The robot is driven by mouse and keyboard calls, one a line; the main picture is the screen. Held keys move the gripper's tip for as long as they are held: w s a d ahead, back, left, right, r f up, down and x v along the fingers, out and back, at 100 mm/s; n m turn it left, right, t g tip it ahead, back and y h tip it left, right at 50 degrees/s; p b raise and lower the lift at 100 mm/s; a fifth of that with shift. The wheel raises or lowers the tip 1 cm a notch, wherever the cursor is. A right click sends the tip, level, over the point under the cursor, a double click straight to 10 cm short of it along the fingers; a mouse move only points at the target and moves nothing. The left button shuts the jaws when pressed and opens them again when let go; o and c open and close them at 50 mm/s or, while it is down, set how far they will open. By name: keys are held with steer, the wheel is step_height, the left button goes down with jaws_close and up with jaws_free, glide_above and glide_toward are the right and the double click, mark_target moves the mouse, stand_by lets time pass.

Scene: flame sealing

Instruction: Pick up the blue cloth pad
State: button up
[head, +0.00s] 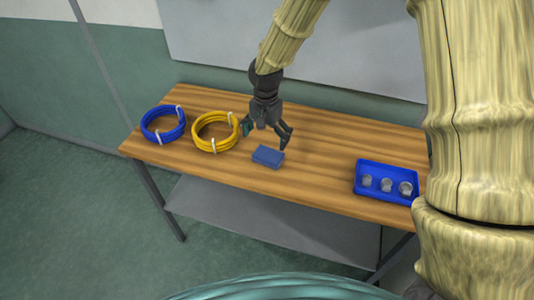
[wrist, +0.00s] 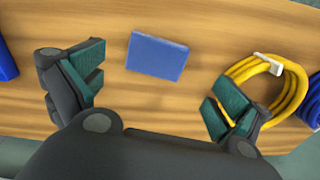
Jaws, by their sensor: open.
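The blue cloth pad (head: 268,156) is a small flat block lying on the wooden table, right of the yellow coil. In the wrist view the pad (wrist: 157,57) lies beyond my fingertips, roughly centred between them and not touched. My gripper (head: 268,138) is above the table, just behind and above the pad in the head view. Its two fingers with green pads are spread wide and empty in the wrist view (wrist: 152,92).
The yellow coil (head: 195,137) lies close to the left of my gripper, with a blue coil (head: 145,130) beyond it. A blue tray (head: 374,195) with several small metal cups stands at the right. The wooden table (head: 318,170) is clear between pad and tray.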

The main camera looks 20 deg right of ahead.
mark_target(268, 155)
steer(key=f, duration=0.3)
steer(key=shift+w+d, duration=0.25)
steer(key=shift+w, duration=0.15)
steer(key=shift+s+f+p, duration=0.2)
steer(key=shift+s+p, duration=0.1)
steer(key=shift+p, duration=0.15)
steer(key=shift+f+p, duration=1.1)
steer(key=shift+f, duration=1.45)
steer(key=shift+c, duration=0.4)
steer(key=c, duration=0.7)
